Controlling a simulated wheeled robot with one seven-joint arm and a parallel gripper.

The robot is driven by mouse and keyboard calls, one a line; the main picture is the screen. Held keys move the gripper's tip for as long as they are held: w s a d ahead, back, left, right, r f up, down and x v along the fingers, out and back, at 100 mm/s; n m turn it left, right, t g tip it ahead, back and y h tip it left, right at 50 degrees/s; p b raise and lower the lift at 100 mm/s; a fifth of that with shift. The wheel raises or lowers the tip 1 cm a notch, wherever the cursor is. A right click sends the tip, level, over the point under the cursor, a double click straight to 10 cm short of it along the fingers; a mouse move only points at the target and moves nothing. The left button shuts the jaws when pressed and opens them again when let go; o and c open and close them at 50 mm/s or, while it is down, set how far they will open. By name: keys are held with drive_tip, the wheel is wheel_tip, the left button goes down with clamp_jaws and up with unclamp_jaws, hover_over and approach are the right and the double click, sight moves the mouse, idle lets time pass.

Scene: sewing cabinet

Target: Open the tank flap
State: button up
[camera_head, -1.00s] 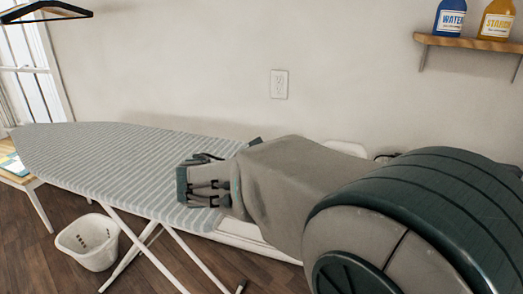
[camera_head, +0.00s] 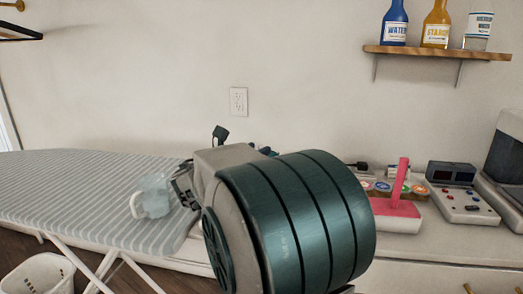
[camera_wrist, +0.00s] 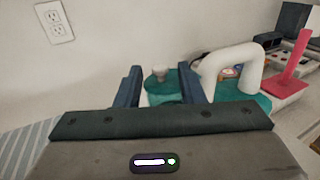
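In the wrist view a teal appliance body with a white arched handle (camera_wrist: 232,64), resembling an iron, lies ahead of me. A small pale knob (camera_wrist: 160,73) stands on a teal round part (camera_wrist: 172,86), which may be the tank flap; I cannot tell for certain. My gripper (camera_wrist: 162,78) is open, its two dark blue fingers on either side of the knob. Whether they touch anything is unclear. In the head view my arm hides most of the appliance and the gripper.
A striped ironing board (camera_head: 75,190) stands at left, with a translucent pale-blue object (camera_head: 153,195) beside my arm. A red joystick (camera_head: 396,205) and a control box (camera_head: 462,190) are at right. A bottle shelf (camera_head: 440,51) and an outlet (camera_head: 238,101) are on the wall.

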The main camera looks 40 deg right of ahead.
sight(259, 148)
drive_tip(key=shift+x, duration=1.6)
drive_tip(key=shift+c, duration=0.2)
clamp_jaws()
